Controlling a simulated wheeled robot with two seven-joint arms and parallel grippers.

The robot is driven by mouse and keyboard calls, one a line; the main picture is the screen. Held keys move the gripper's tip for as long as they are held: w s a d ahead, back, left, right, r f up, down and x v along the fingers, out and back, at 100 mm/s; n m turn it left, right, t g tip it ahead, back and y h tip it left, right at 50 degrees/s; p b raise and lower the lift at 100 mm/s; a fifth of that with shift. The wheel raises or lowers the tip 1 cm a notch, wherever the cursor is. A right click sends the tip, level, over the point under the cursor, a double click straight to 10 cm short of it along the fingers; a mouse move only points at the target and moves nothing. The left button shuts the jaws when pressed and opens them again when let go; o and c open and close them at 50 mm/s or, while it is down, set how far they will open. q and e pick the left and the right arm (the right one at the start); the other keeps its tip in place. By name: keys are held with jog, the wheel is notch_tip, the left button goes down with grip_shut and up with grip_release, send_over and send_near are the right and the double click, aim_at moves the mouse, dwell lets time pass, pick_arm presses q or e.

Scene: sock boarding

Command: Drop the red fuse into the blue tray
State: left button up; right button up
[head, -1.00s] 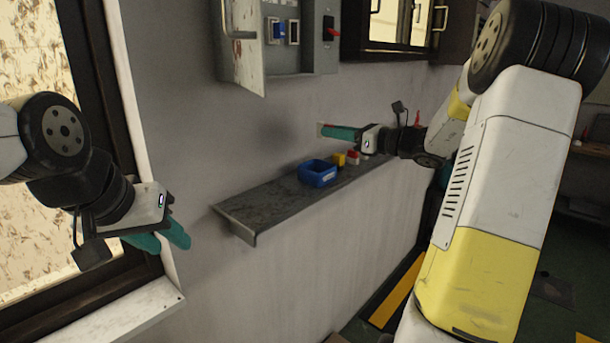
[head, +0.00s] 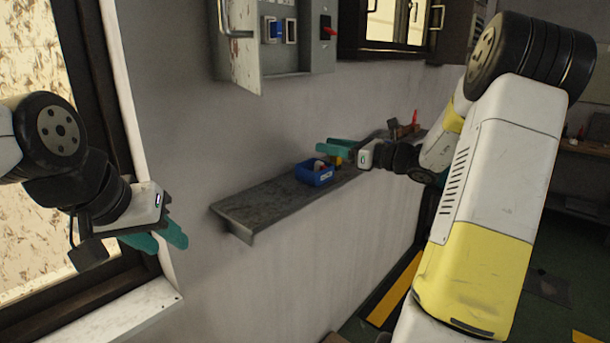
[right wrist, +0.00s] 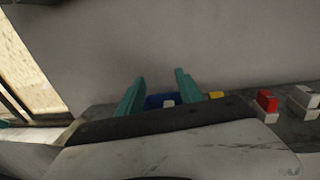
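The blue tray (head: 315,175) sits on the wall shelf. A small object (head: 319,165) lies in it; in the right wrist view its visible face is pale (right wrist: 168,103), so its red side cannot be made out. My right gripper (head: 330,147) is just above and behind the tray, open and empty. In the right wrist view its teal fingers (right wrist: 158,92) stand apart with the tray between them. A red and white block (right wrist: 267,102) lies on the shelf to the right of the tray. My left gripper (head: 160,238) is open and empty near the window sill, away from the shelf.
The grey shelf (head: 250,207) is clear on its left part. A yellow block (right wrist: 216,95) is beside the tray, and white blocks (right wrist: 303,98) lie further right. An open grey cabinet (head: 275,45) with a blue piece and a red-handled switch hangs above.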

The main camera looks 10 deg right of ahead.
jog(key=v, duration=0.7)
jog(key=shift+s+d, duration=0.25)
jog(key=shift+d, duration=0.05)
jog(key=s+a+f+n+g+h, duration=0.1)
jog(key=s+a+n+g+h, duration=0.1)
jog(key=s+a+n+g, duration=0.85)
jog(key=s+a+f+n+t+h, duration=0.2)
jog(key=s+n+t+h, duration=0.2)
jog(key=s+n+h, duration=0.5)
jog(key=s+n, duration=0.6)
jog(key=n, duration=0.2)
jog(key=shift+s+f, duration=0.15)
